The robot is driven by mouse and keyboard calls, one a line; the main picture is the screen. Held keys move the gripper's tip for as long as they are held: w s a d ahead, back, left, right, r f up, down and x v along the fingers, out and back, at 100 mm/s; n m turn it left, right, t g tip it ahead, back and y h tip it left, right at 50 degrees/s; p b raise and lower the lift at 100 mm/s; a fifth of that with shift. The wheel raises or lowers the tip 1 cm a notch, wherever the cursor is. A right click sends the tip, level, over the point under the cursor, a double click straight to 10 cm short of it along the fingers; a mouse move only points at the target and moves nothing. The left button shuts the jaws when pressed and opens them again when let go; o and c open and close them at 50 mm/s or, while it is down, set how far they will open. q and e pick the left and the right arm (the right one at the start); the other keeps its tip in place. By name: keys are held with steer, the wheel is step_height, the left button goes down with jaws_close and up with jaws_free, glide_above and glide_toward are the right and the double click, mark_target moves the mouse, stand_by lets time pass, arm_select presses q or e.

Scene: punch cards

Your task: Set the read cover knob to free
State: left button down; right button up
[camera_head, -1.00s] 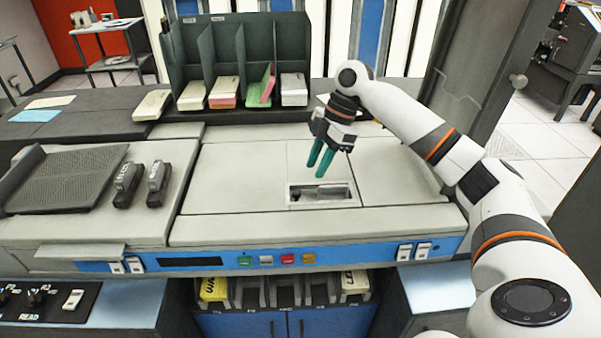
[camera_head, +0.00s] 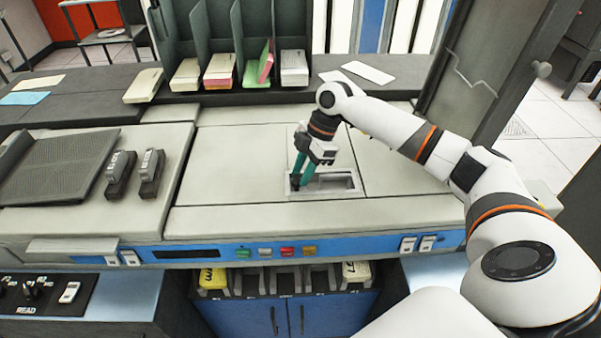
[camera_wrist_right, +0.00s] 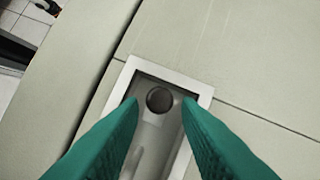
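A dark round knob (camera_wrist_right: 159,99) sits at one end of a pale-rimmed recess in the machine's top, in the right wrist view. I see no label on it. The recess rim (camera_head: 352,193) also shows in the head view. My right gripper (camera_head: 296,180) points down into the left end of the recess. In the right wrist view its teal fingertips (camera_wrist_right: 159,106) are apart, one on each side of the knob, with a visible gap to it. In the head view the knob is hidden by the fingers. My left gripper is not in view.
A sloped dark tray (camera_head: 62,165) and two black blocks (camera_head: 150,172) stand left on the machine. Coloured buttons (camera_head: 287,251) line the blue front strip. A panel marked READ (camera_head: 40,292) with knobs is lower left. A card rack (camera_head: 255,40) stands behind.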

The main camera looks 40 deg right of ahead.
steer(key=shift+a+f, duration=0.35)
steer(key=shift+f, duration=0.25)
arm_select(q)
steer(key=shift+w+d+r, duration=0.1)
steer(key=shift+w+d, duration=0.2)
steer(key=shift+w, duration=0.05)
arm_select(e)
steer(key=shift+f, duration=0.15)
steer(key=shift+c, duration=0.3)
jaws_close()
steer(key=shift+s+d+r+p, duration=0.2)
steer(key=shift+s+d+p, duration=0.1)
steer(key=shift+d+p, duration=0.3)
steer(key=shift+s+d+p, duration=0.2)
steer(key=shift+p, duration=0.1)
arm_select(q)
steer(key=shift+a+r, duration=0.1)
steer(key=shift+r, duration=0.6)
arm_select(e)
steer(key=shift+f, duration=0.2)
